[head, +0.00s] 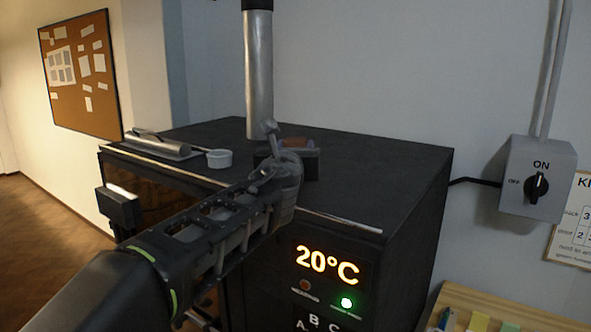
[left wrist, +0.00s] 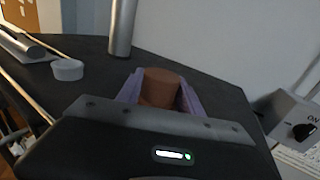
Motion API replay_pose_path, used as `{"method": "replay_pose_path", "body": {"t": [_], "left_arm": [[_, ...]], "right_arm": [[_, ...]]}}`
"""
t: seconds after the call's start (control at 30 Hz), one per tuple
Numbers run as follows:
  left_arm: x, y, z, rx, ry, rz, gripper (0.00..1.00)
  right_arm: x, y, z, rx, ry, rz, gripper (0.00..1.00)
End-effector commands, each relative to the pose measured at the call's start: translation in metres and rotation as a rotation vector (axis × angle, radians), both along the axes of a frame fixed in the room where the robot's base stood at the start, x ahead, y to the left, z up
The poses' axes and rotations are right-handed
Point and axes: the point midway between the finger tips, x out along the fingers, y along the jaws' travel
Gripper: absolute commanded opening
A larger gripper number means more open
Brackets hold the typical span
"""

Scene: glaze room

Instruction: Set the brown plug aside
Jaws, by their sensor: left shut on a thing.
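The brown plug (left wrist: 162,86) sits between the two fingers of my left gripper (left wrist: 160,92) in the left wrist view. In the head view the plug (head: 304,143) shows only in part behind my left gripper (head: 287,160), over the top of the dark kiln (head: 370,165). The gripper is shut on it. I cannot tell whether the plug touches the kiln top. My right gripper is not in view.
A silver flue pipe (head: 258,80) rises from the kiln top behind the gripper. A small white cup (head: 219,159) and a silver cylindrical thing (head: 155,147) lie to the left. The kiln top's right side is clear. A switch box (head: 537,180) hangs on the wall.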

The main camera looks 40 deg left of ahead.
Motion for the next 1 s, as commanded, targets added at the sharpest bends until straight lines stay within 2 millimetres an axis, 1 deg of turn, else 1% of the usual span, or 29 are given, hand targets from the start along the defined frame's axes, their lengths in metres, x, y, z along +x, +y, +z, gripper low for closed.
{"method": "replay_pose_path", "body": {"t": [0.17,0.27,0.4,0.43,0.5,0.7,0.73,0.93,1.0], "left_arm": [[0.000,0.000,0.000,0.000,-0.001,0.000,0.00],[0.000,0.000,-0.011,-0.001,0.000,0.000,0.00],[0.000,-0.001,-0.032,0.000,0.001,-0.001,0.00],[0.000,-0.001,-0.035,0.000,0.000,-0.001,0.00],[0.000,-0.001,-0.038,0.001,0.000,-0.001,0.00],[0.000,0.000,-0.037,-0.001,0.000,-0.001,0.00],[0.000,0.000,-0.038,-0.002,0.001,-0.001,0.45],[0.000,0.000,-0.037,-0.001,0.000,-0.001,0.61],[0.000,0.000,-0.037,0.000,0.001,-0.001,0.65]], "right_arm": [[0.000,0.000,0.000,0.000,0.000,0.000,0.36],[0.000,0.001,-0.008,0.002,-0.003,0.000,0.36],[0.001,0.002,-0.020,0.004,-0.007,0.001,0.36],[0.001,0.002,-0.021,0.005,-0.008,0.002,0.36],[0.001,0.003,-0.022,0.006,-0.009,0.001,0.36],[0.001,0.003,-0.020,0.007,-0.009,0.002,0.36],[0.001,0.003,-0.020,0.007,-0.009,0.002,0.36],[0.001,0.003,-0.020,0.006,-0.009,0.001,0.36],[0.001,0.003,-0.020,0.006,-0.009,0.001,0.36]]}}
